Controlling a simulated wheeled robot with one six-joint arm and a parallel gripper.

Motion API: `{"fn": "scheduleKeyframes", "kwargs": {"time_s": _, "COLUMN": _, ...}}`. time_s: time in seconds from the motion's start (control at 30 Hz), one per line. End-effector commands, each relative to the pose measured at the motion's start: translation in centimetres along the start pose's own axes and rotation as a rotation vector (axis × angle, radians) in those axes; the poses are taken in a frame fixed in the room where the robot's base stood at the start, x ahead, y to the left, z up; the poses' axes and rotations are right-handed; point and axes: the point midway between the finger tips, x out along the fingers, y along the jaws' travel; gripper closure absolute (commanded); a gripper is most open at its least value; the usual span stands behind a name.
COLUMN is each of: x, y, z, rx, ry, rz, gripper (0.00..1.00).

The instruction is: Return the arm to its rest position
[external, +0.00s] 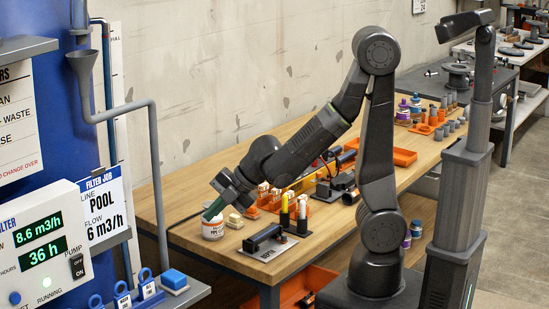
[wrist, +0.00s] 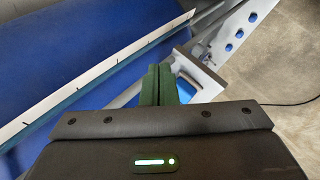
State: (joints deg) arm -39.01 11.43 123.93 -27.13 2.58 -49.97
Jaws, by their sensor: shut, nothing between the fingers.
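My gripper (external: 212,211) is shut and empty, its green fingers pointing down toward the left end of the wooden bench in the external view. The fingertips are in front of or close beside a white tub with a red label (external: 213,228); I cannot tell whether they touch it. In the wrist view the two green fingers (wrist: 159,80) are together, with nothing visible between them. My arm is bent over the bench, its elbow raised high.
The wooden bench (external: 165,205) holds orange racks, marker-like tubes and a black tool on a plate (external: 268,243). A blue filter tank (external: 60,130) with a grey pipe (external: 154,150) stands left, beside a control box (external: 40,240). A blue pad (external: 174,279) sits on a grey shelf.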

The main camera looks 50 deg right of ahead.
Motion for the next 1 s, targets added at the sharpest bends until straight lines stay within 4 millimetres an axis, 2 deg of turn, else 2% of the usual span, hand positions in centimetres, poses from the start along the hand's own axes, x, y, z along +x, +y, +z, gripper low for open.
{"fn": "scheduleKeyframes", "kwargs": {"time_s": 0.2, "x": -1.5, "y": -1.7, "z": 3.7, "rx": 0.159, "ry": -0.112, "rz": -0.067, "gripper": 1.00}}
{"fn": "scheduleKeyframes", "kwargs": {"time_s": 0.4, "x": -2.7, "y": -3.2, "z": 6.0, "rx": 0.273, "ry": -0.189, "rz": -0.114, "gripper": 1.00}}
{"fn": "scheduleKeyframes", "kwargs": {"time_s": 0.6, "x": -3.3, "y": -3.9, "z": 6.9, "rx": 0.326, "ry": -0.224, "rz": -0.136, "gripper": 1.00}}
{"fn": "scheduleKeyframes", "kwargs": {"time_s": 0.87, "x": -3.4, "y": -4.0, "z": 7.0, "rx": 0.332, "ry": -0.228, "rz": -0.139, "gripper": 1.00}}
{"fn": "scheduleKeyframes", "kwargs": {"time_s": 0.9, "x": -3.4, "y": -4.0, "z": 7.0, "rx": 0.332, "ry": -0.228, "rz": -0.139, "gripper": 0.98}}
{"fn": "scheduleKeyframes", "kwargs": {"time_s": 1.0, "x": -3.4, "y": -4.0, "z": 7.0, "rx": 0.331, "ry": -0.228, "rz": -0.139, "gripper": 0.78}}
